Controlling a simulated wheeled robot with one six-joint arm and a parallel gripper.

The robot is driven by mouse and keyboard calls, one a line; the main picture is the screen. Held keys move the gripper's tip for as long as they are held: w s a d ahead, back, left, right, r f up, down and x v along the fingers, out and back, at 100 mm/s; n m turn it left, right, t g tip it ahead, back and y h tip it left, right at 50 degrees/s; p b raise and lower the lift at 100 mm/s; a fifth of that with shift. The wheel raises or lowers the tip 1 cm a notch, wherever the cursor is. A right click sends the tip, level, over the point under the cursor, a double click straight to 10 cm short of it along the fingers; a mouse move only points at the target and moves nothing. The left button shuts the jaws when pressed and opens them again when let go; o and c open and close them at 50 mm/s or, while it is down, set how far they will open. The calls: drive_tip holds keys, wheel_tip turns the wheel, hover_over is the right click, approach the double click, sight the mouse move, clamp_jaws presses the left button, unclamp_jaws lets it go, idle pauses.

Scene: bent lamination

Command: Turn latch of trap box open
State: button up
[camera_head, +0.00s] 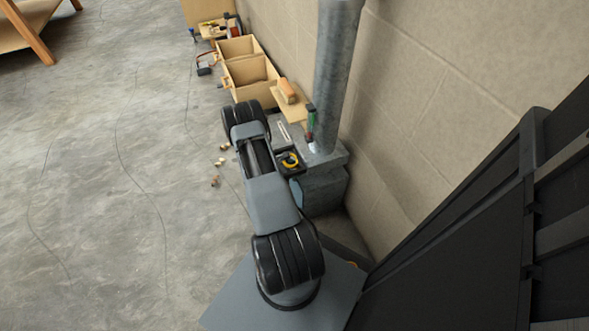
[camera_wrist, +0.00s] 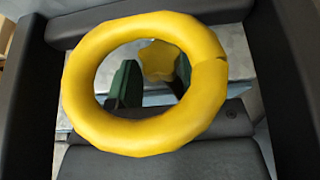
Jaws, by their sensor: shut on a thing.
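The trap box (camera_head: 322,190) is a grey block at the foot of the grey pipe, in the head view. My gripper (camera_head: 290,161) is against its left side; its fingertips are hard to make out there. In the wrist view, the two dark green fingers of my gripper (camera_wrist: 154,82) show through a large yellow ring. They are shut on a yellow lobed knob (camera_wrist: 160,61), which looks like the latch, between their tips. The yellow ring (camera_wrist: 82,85) fills the near part of the wrist view and hides part of the fingers. How it is attached cannot be told.
The thick grey pipe (camera_head: 336,75) rises beside a block wall (camera_head: 460,70). A green-and-red tool (camera_head: 310,124) stands by the pipe. Small pieces (camera_head: 222,161) lie on the floor. The floor at left (camera_head: 80,190) is mostly clear.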

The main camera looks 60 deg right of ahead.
drive_tip(key=shift+s+a+f+n+t+h+p, duration=0.1)
drive_tip(key=shift+a+n+t+h+p, duration=0.15)
drive_tip(key=shift+n+t, duration=0.4)
drive_tip(key=shift+a+f+n+t+h+p, duration=0.1)
drive_tip(key=shift+n+t+h, duration=0.25)
drive_tip(key=shift+n+t, duration=0.25)
idle(0.8)
idle(0.9)
drive_tip(key=o, duration=0.7)
drive_tip(key=shift+o, duration=1)
drive_tip(key=shift+d+r, duration=0.15)
drive_tip(key=shift+d, duration=0.05)
drive_tip(key=p+v, duration=0.4)
drive_tip(key=v, duration=0.9)
drive_tip(key=shift+a, duration=0.4)
drive_tip(key=shift+r, duration=0.1)
drive_tip(key=s+d+f+b, duration=0.1)
drive_tip(key=d, duration=0.3)
drive_tip(key=s+d+f+m+g+b, duration=0.1)
drive_tip(key=s+d+f+b, duration=0.1)
drive_tip(key=d, duration=0.2)
drive_tip(key=s+d+f+m+g+y+b, duration=0.1)
drive_tip(key=d+f+b, duration=0.1)
drive_tip(key=d, duration=0.2)
drive_tip(key=shift+s+d+f, duration=0.1)
drive_tip(key=shift+s+d, duration=0.2)
drive_tip(key=shift+s, duration=0.05)
